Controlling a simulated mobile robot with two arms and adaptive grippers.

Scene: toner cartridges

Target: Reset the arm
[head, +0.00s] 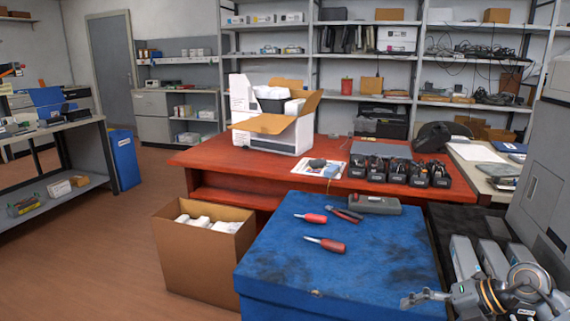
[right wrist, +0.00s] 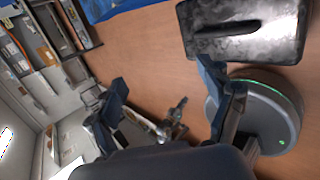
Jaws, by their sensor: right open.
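My right arm comes in at the bottom right of the head view. Its gripper (head: 425,298) is over the near right corner of the blue-topped workbench (head: 290,262), with nothing visible in it. In the right wrist view the two dark fingers of my right gripper (right wrist: 162,78) stand wide apart, with only floor and distant furniture between them. My left gripper is not in view. Several pale grey, long cartridge-like units (head: 464,258) stand in a dark holder to the right of the workbench, partly hidden by my right arm.
Red screwdrivers (head: 326,244), pliers (head: 345,215) and a grey-green case (head: 374,205) lie on the workbench. A cardboard box (head: 200,262) stands on its left. Behind, a red table (head: 215,158) holds an open carton (head: 272,125) and several black units (head: 395,171). A large grey machine (head: 545,180) stands right.

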